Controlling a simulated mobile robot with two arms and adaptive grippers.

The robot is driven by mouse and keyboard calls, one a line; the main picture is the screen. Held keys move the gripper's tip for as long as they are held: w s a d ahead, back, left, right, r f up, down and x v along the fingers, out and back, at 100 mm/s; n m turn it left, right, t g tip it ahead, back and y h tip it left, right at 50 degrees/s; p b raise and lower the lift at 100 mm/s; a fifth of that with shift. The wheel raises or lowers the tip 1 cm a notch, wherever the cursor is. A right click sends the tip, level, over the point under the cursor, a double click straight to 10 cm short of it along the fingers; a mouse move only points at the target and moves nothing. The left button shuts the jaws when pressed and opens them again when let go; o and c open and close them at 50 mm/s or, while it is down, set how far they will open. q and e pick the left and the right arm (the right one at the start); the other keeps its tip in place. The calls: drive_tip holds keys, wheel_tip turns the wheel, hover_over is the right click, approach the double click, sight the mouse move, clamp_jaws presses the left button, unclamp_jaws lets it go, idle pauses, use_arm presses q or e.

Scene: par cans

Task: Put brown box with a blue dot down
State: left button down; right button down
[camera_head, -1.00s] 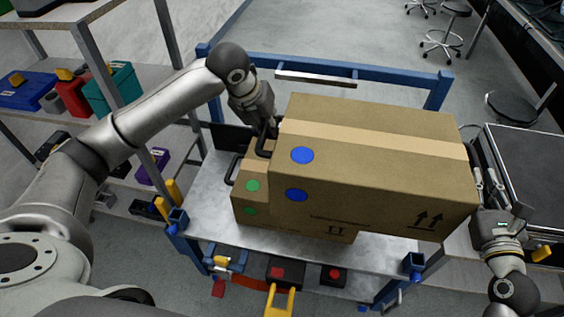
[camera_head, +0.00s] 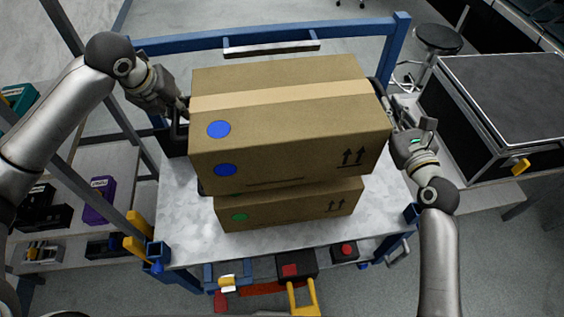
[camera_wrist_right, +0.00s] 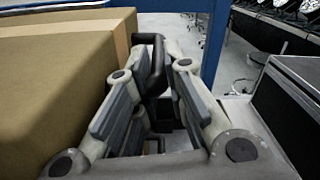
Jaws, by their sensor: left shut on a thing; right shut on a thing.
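The brown box with blue dots (camera_head: 290,125) is held level between my two grippers, above a smaller brown box with a green dot (camera_head: 285,208). Its bottom overlaps the lower box in the head view; I cannot tell whether they touch. My left gripper (camera_head: 180,112) is shut on the dark handle at the box's left end, partly hidden. My right gripper (camera_head: 396,128) is shut on the handle at the right end. In the right wrist view, the dark handle (camera_wrist_right: 154,68) stands between the fingers beside the box wall (camera_wrist_right: 60,90).
The lower box stands on a grey cart top (camera_head: 180,225) with blue rails (camera_head: 170,44). A black case (camera_head: 495,110) stands close to my right arm. A shelf with a purple box (camera_head: 100,200) is at left. Bare cart top shows around the lower box.

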use_arm(q)
drive_tip(key=shift+d+f+b, duration=0.1)
drive_tip(key=shift+f+b, duration=0.3)
drive_tip(key=shift+f, duration=0.3)
use_arm(e)
drive_tip(key=shift+d+f, duration=0.1)
drive_tip(key=shift+f, duration=0.6)
